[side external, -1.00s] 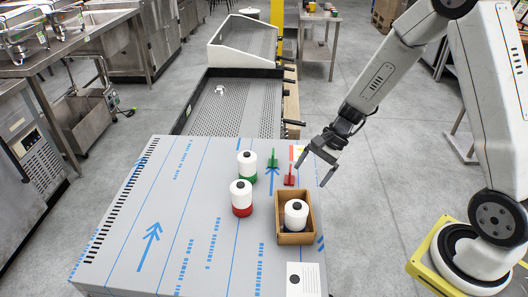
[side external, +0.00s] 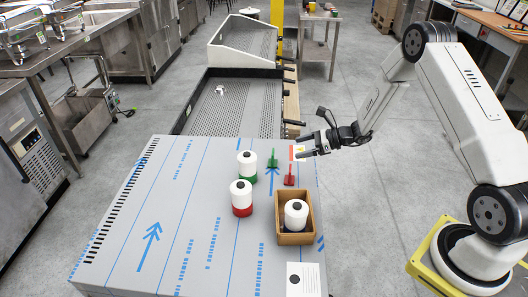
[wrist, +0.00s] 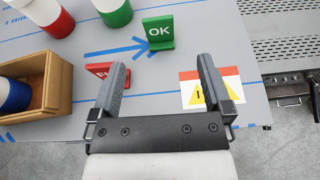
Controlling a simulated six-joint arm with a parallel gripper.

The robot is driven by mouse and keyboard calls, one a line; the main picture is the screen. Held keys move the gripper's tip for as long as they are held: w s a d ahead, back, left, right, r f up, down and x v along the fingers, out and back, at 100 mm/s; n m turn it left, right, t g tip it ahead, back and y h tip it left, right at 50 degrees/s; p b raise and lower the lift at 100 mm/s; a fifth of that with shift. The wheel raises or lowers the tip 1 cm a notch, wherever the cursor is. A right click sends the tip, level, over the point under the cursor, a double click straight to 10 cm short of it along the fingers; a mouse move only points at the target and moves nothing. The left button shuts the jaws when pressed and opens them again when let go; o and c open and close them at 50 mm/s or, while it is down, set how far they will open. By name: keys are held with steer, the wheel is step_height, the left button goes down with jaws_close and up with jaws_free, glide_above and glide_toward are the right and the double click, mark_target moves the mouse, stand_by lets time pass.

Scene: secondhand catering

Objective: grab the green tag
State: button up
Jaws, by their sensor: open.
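The green tag (side external: 272,160) stands upright on the blue-marked grey surface, near its far right part. In the wrist view the green tag (wrist: 158,32) reads "OK" in white and lies beyond the fingertips, roughly in line with the gap between them. My gripper (side external: 301,147) is open and empty, to the right of the tag and apart from it. Its two fingers (wrist: 163,62) are spread wide in the wrist view. A red tag (side external: 289,176) stands nearer the camera; it shows partly behind the left finger in the wrist view (wrist: 98,70).
A green-based white bottle (side external: 246,166) stands just left of the green tag, with a red-based one (side external: 241,197) nearer. A wooden box (side external: 294,238) holds a blue-based bottle (side external: 296,213). A yellow-triangle warning label (wrist: 211,90) lies near the right finger. A perforated tray (side external: 235,105) lies beyond.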

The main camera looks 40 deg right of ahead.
mark_target(267, 164)
steer(key=shift+x, duration=3.4)
steer(key=shift+x, duration=2.6)
steer(key=shift+s+a, duration=0.15)
jaws_close()
